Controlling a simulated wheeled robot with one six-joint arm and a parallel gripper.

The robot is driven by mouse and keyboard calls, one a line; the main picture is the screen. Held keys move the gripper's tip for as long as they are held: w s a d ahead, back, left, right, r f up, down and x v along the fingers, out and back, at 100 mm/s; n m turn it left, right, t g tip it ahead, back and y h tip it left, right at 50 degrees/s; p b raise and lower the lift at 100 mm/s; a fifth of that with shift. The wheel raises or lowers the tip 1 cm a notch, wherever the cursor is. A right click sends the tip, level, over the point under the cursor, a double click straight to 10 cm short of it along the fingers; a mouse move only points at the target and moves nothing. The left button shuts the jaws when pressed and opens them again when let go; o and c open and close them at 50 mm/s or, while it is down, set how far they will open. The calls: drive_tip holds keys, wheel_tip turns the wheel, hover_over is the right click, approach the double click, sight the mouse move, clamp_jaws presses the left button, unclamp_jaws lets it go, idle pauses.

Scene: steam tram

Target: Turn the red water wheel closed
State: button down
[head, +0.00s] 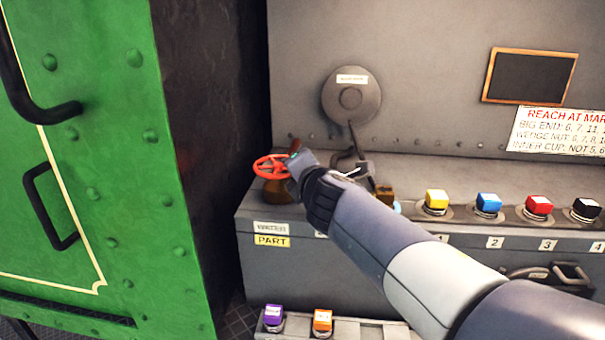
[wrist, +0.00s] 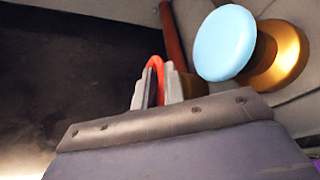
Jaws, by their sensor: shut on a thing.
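The red water wheel (head: 262,170) sits on a brown fitting at the left end of the grey bench. A white "WATER" plate (head: 271,228) and a yellow "PART" plate (head: 272,241) are on the bench front below it. My gripper (head: 291,168) is at the wheel's right side, shut on its rim. In the wrist view, a piece of the red rim (wrist: 155,66) shows between the jaws (wrist: 156,92). My gripper and arm hide the wheel's right part and some of the bench.
The green riveted panel (head: 95,130) stands close on the left. Right of my arm are yellow (head: 437,199), blue (head: 488,203), red (head: 538,206) and black (head: 586,209) capped knobs. A light blue round knob (wrist: 226,43) on brass is near my jaws. Purple (head: 273,315) and orange (head: 322,320) caps sit below.

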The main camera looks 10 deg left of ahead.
sight(286, 176)
drive_tip(key=m+h+b, duration=0.1)
drive_tip(key=s+f+h+b, duration=0.1)
drive_tip(key=b, duration=0.1)
drive_tip(key=shift+a+m+t, duration=0.25)
drive_tip(key=shift+m+t, duration=0.15)
drive_tip(key=h, duration=0.1)
drive_tip(key=m+h+b, duration=0.2)
drive_tip(key=shift+s+a+r+t+h, duration=0.15)
drive_tip(key=shift+s+a+t+h, duration=0.15)
drive_tip(key=shift+s, duration=0.1)
drive_tip(key=m+h, duration=0.2)
drive_tip(key=s+a+m+h+p, duration=0.1)
drive_tip(key=shift+r+h, duration=0.3)
drive_tip(key=shift+h, duration=0.1)
drive_tip(key=shift+s+a+m+g+h+p, duration=0.15)
drive_tip(key=shift+m+g+h+p, duration=0.15)
drive_tip(key=shift+m+h+p, duration=0.3)
drive_tip(key=shift+s+a+m+g+h+p, duration=0.1)
drive_tip(key=shift+m+g+h+p, duration=0.25)
drive_tip(key=shift+h, duration=0.35)
drive_tip(key=shift+f+m, duration=0.1)
drive_tip(key=shift+m, duration=0.15)
drive_tip(key=shift+f+h, duration=0.1)
drive_tip(key=shift+h, duration=0.2)
drive_tip(key=c, duration=1.8)
unclamp_jaws()
drive_tip(key=shift+a, duration=0.1)
drive_tip(key=shift+s, duration=0.1)
drive_tip(key=v, duration=0.7)
drive_tip(key=shift+s, duration=0.15)
